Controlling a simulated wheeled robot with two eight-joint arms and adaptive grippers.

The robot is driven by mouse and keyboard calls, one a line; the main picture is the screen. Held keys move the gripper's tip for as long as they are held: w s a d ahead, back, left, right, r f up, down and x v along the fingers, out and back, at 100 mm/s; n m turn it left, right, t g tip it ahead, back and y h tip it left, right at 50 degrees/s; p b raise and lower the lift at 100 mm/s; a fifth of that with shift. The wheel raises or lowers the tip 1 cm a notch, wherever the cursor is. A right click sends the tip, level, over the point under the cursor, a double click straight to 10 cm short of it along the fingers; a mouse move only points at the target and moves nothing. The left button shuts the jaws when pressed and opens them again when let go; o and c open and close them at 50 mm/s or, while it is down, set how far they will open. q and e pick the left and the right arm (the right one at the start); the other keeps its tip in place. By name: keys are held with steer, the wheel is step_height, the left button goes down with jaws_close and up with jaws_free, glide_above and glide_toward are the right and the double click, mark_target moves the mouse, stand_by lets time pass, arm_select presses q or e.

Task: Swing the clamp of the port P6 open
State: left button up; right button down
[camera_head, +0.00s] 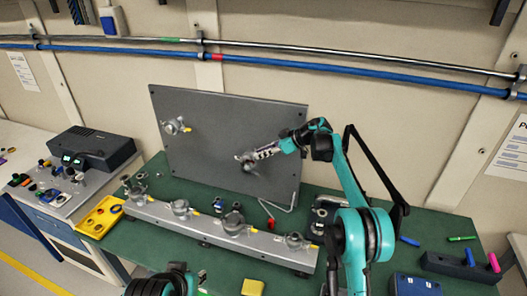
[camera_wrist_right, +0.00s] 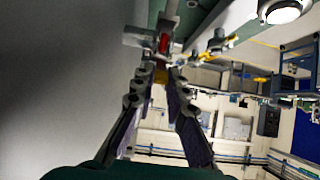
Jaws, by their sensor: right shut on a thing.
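An upright grey panel (camera_head: 215,120) carries a port with a metal clamp (camera_head: 247,162) near its middle and another port (camera_head: 175,126) at its upper left. I cannot read which label is P6. My right gripper (camera_head: 258,155) reaches the middle port from the right and covers part of it. In the right wrist view my right gripper (camera_wrist_right: 160,82) has its fingertips closed together on a small part of the clamp, next to grey metal (camera_wrist_right: 138,38) and a red piece (camera_wrist_right: 163,43). Whether the clamp is open is hidden.
A metal rail (camera_head: 160,213) with several ports and yellow tags stands in front of the panel on the green bench (camera_head: 150,235). A yellow tray (camera_head: 100,217) and a control console (camera_head: 50,190) are at the left. A red-handled item (camera_head: 271,222) lies near the panel's foot.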

stand_by(0.3)
steer(key=c, duration=1.5)
jaws_free()
steer(key=shift+d, duration=0.15)
steer(key=shift+c, duration=0.2)
steer(key=v, duration=1.2)
